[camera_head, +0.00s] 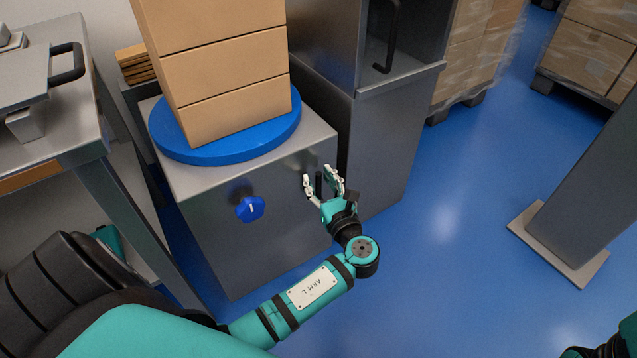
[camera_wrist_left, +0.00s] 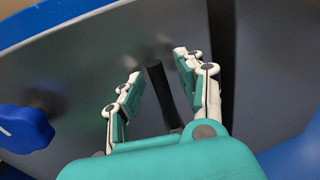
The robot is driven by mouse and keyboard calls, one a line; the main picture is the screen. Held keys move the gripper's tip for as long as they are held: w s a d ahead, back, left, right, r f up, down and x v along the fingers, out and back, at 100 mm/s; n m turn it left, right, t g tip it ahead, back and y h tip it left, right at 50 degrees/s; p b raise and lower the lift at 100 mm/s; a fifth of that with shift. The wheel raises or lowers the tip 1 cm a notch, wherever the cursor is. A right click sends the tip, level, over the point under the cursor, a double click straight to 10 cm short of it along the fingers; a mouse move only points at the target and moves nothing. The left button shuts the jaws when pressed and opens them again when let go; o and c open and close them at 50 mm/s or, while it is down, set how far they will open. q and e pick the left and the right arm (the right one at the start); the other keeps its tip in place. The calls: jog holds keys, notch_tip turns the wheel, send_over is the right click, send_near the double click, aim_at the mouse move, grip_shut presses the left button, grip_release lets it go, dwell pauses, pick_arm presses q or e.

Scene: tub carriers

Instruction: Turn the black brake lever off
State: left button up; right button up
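The black brake lever (camera_wrist_left: 160,92) stands out from the front of a grey metal cabinet, and in the head view (camera_head: 318,184) only a small dark part of it shows. My left gripper (camera_head: 322,178) is at the right side of the cabinet front, with its two fingers apart. In the left wrist view the left gripper (camera_wrist_left: 158,65) has one finger on each side of the lever, and a gap shows on the left. The lever's lower end is partly hidden by the gripper's palm. My right gripper is not clearly in view.
A blue knob (camera_head: 250,208) sits on the cabinet front (camera_head: 215,240), left of the lever. A blue turntable (camera_head: 225,146) with stacked cartons (camera_head: 225,75) tops the cabinet. A taller grey cabinet (camera_head: 375,140) stands close on the right.

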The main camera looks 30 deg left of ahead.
pick_arm(q)
jog(key=shift+w+a, duration=0.15)
jog(key=shift+a, duration=0.1)
grip_shut()
dwell(0.6)
